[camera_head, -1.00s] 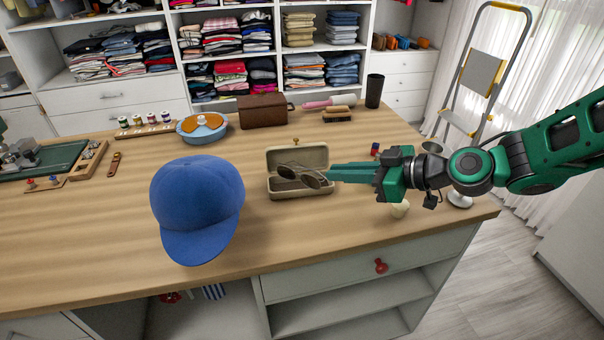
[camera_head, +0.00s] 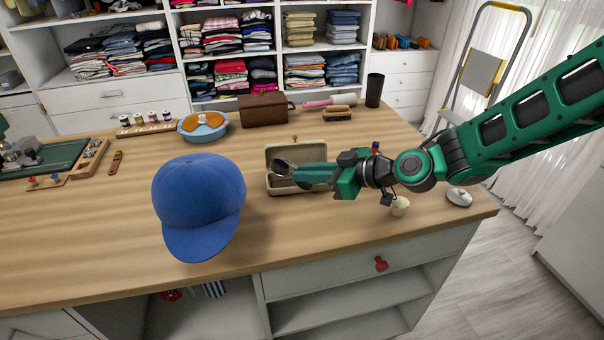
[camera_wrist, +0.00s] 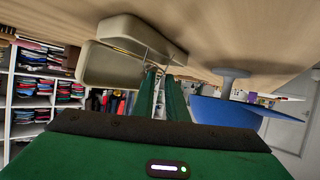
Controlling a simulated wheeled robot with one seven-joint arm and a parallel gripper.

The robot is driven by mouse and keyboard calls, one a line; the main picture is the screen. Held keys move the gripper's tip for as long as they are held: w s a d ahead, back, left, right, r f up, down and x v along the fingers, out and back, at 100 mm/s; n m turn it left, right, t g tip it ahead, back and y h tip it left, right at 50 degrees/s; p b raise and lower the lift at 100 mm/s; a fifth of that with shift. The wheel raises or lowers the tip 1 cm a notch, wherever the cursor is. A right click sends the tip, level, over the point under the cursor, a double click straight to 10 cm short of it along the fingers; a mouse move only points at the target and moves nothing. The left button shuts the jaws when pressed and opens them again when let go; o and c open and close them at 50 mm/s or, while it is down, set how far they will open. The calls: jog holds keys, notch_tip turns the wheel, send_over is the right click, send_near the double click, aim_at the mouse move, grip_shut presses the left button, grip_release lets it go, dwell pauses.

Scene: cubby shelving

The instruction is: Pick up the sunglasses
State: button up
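The sunglasses (camera_head: 284,166), with dark round lenses, are at the open beige case (camera_head: 280,189) on the wooden table. My gripper (camera_head: 297,173) reaches in from the right over the case, its green fingertips right at the sunglasses and covering part of them. In the wrist view, my gripper (camera_wrist: 160,73) shows a narrow gap between its two fingers. The sunglasses' thin frame (camera_wrist: 148,48) shows near the tips, beside the case (camera_wrist: 112,66). I cannot tell whether the fingers touch the sunglasses.
A brown box (camera_head: 263,110), a blue dish (camera_head: 203,131) and a dark cup (camera_head: 374,90) stand behind. A small cream object (camera_head: 400,206) and a white mouse-like object (camera_head: 459,197) are near the right edge.

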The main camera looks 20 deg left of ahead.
jog(key=shift+w+f, duration=0.35)
jog(key=shift+c, duration=0.6)
jog(key=shift+s+r, duration=0.15)
jog(key=shift+r, duration=0.1)
grip_shut()
jog(key=shift+r, duration=0.1)
jog(key=shift+r, duration=0.1)
